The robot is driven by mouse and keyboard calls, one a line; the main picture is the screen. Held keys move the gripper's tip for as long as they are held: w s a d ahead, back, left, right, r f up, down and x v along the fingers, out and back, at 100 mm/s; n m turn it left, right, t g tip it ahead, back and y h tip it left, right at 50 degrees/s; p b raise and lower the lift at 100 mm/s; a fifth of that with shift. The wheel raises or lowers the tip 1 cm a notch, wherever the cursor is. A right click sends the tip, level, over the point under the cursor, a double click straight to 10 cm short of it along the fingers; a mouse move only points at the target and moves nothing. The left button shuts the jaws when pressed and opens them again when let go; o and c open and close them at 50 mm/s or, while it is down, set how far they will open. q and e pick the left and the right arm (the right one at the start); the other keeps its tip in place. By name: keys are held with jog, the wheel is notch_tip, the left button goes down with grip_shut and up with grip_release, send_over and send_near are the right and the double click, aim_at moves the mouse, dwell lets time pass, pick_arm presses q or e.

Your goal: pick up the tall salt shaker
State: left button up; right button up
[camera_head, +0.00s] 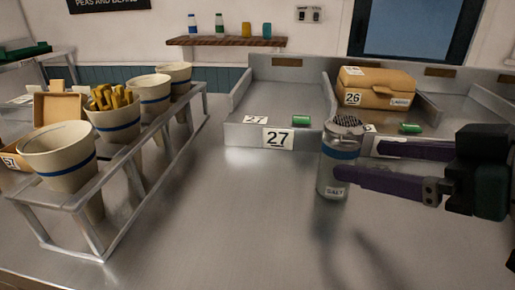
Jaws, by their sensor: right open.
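The tall salt shaker (333,178) stands upright on the steel counter, right of centre. It is a clear or grey cylinder with a perforated metal top, a blue band and a small white label low down. My right gripper (358,161) comes in from the right with its jaws open. One dark purple finger crosses in front of the shaker's right side, and the other reaches towards its far right side. I cannot tell whether either finger touches it. My left gripper is not in view.
A steel rack (120,165) with several paper cups, one full of chips, stands at left. Numbered steel bays line the back; a tan box (377,93) marked 26 sits in one. The counter (230,215) between rack and shaker is clear.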

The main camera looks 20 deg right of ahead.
aim_at(351, 155)
jog(key=x, duration=0.4)
jog(key=shift+w, duration=0.25)
jog(key=x, duration=0.4)
jog(key=shift+w+d+b, duration=0.1)
jog(key=shift+d+b, duration=0.25)
jog(key=shift+b, duration=0.05)
jog(key=shift+w+a+f, duration=0.15)
jog(key=shift+w, duration=0.4)
jog(key=shift+c, duration=0.3)
grip_shut()
